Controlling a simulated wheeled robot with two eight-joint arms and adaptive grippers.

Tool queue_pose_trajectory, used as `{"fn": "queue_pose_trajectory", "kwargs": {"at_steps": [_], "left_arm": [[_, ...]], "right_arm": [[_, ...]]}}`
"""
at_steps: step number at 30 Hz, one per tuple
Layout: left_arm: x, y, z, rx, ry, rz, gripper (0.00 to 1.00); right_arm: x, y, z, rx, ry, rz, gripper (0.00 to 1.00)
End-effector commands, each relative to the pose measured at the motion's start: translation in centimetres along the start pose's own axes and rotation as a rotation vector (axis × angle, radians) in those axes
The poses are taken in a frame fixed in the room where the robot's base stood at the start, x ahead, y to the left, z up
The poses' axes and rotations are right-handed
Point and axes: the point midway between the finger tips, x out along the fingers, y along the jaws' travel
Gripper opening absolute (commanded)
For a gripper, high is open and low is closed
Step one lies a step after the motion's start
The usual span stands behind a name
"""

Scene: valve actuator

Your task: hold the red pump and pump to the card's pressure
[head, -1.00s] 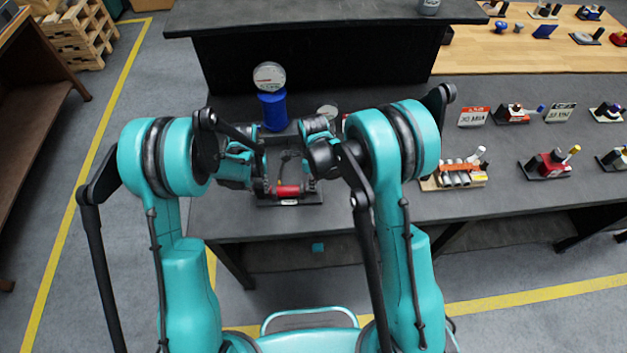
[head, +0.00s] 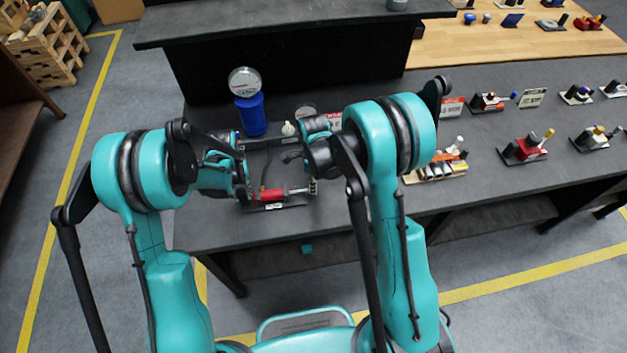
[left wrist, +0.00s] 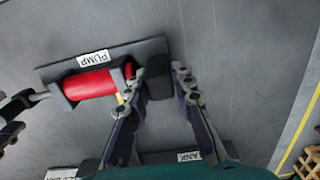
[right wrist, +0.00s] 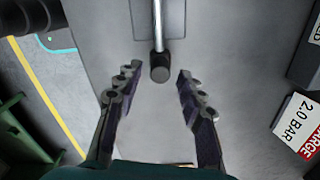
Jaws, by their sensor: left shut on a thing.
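The red pump (head: 271,195) lies on its dark base near the bench's front edge. Its red body (left wrist: 92,84) and "PUMP" label also show in the left wrist view. My left gripper (head: 246,192) is shut on the pump's black end block (left wrist: 158,78). The pump's silver rod (right wrist: 160,22) ends in a black handle (right wrist: 159,68). My right gripper (right wrist: 150,82) is open, with this handle between its fingers, apart from both. A card (right wrist: 296,116) reads "2.0 BAR". A round gauge (head: 244,82) stands on a blue tank (head: 250,113); its reading is too small to tell.
A raised black shelf (head: 290,22) stands behind the tank. A second small dial (head: 305,111) and a white-topped piece (head: 288,129) sit behind the pump. The bench front is clear.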

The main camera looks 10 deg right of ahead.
Motion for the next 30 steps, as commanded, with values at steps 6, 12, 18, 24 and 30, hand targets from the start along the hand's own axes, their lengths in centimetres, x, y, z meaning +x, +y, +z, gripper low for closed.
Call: {"fn": "queue_pose_trajectory", "kwargs": {"at_steps": [6,12,18,24,30], "left_arm": [[0.0,0.1,0.0,0.001,0.000,0.001,0.00],[0.0,0.1,0.0,0.001,0.000,0.002,0.00],[0.0,0.1,0.0,0.001,0.000,0.002,0.00],[0.0,0.1,0.0,0.001,0.000,0.003,0.00],[0.0,0.1,0.0,0.001,0.000,0.002,0.00]], "right_arm": [[-1.1,0.0,0.1,0.000,-0.001,0.000,0.39],[-5.2,0.1,0.0,0.000,0.000,0.000,0.39],[-9.3,0.0,0.0,0.000,0.000,0.000,0.39],[-11.6,0.0,0.0,0.000,0.001,0.000,0.39],[-12.0,0.0,0.0,0.000,0.001,0.000,0.39]]}}
